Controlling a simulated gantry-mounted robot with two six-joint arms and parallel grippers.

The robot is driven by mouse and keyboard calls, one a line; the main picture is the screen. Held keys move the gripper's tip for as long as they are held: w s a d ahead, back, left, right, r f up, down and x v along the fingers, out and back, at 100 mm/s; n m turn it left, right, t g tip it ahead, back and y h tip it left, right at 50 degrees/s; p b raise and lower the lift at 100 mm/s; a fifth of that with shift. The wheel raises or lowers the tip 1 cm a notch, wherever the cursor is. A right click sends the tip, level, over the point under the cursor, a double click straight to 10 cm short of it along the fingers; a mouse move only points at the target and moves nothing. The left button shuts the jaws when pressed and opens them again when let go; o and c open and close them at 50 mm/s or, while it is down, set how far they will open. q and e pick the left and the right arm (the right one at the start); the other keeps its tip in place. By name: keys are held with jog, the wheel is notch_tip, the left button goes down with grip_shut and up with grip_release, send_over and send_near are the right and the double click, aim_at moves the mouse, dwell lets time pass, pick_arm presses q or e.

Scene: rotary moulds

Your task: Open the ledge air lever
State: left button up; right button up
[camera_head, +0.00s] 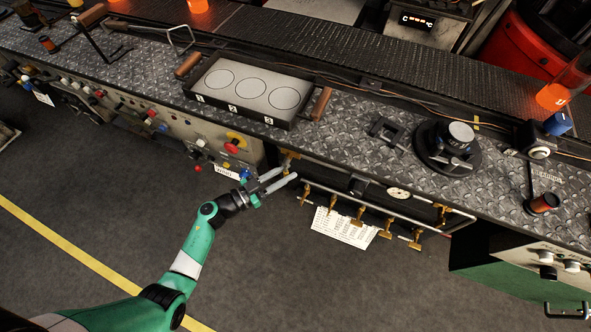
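Several brass levers hang along a pipe (375,208) under the front edge of the metal ledge. One brass lever (304,195) is just right of my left gripper, and another brass fitting (291,155) is just above its fingertips. I cannot tell from this view which one is the ledge air lever. My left gripper (289,176) has its two grey fingers apart, with nothing visible between them. It reaches the left end of the pipe; whether it touches a lever cannot be told. My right gripper is not in view.
A control panel with a red knob (231,148) is left of the gripper. A white label sheet (343,228) hangs below the levers, and a gauge (398,193) sits above them. A tray with three circles (247,89) stands on the ledge. The floor (330,290) in front is clear.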

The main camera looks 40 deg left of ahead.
pick_arm(q)
jog(key=b+x, duration=0.1)
jog(key=x, duration=0.2)
jog(key=shift+w+d, duration=0.1)
jog(key=shift+w, duration=0.25)
grip_shut()
dwell(1.1)
